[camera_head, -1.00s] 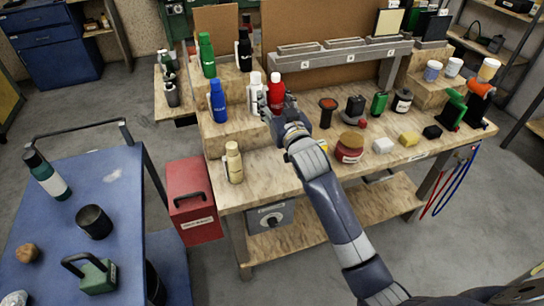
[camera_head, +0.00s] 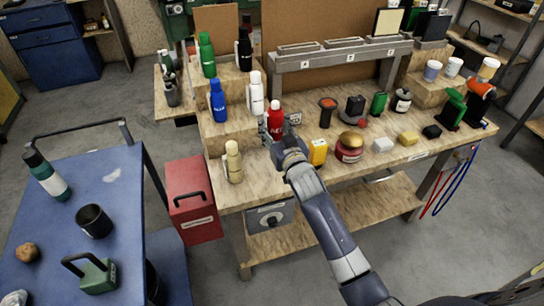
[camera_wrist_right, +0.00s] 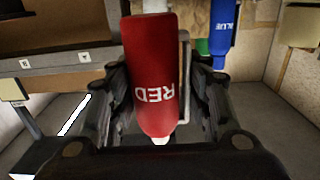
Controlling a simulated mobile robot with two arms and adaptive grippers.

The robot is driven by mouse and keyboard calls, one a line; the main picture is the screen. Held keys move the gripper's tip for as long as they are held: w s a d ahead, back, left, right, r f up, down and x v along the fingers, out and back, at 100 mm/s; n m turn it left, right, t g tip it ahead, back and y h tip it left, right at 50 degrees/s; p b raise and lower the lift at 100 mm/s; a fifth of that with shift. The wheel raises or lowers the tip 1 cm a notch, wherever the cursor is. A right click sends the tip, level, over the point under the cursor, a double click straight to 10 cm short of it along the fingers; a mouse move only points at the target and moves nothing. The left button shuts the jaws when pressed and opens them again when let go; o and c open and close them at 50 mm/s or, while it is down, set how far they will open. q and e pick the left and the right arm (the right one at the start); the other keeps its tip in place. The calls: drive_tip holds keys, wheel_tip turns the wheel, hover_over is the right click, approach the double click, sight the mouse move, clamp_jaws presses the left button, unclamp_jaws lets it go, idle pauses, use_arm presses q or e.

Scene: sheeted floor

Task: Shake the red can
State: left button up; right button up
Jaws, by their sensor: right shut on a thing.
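The red can (camera_head: 275,112) is a red bottle-shaped can with a white cap. My right gripper (camera_head: 276,130) is shut around it, above the left part of the workbench, and the can looks close to upright. In the right wrist view the red can (camera_wrist_right: 150,75) sits between the two dark fingers of the right gripper (camera_wrist_right: 155,105), with its RED label facing the camera. Its lower part is hidden behind the gripper in the head view. I cannot tell its exact height above the bench. My left gripper is not in view.
A white bottle (camera_head: 256,94), a blue bottle (camera_head: 217,101) and a beige bottle (camera_head: 234,162) stand left of the can. A yellow item (camera_head: 318,152) and a red-and-gold jar (camera_head: 350,147) are right of the gripper. A grey raised rack (camera_head: 345,55) stands behind.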

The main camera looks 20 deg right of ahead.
sight(274, 102)
wheel_tip(274, 102, up, 8)
drive_tip(key=shift+w+f, duration=0.1)
drive_tip(key=shift+w, duration=0.05)
wheel_tip(274, 102, down, 7)
drive_tip(key=shift+f, duration=0.1)
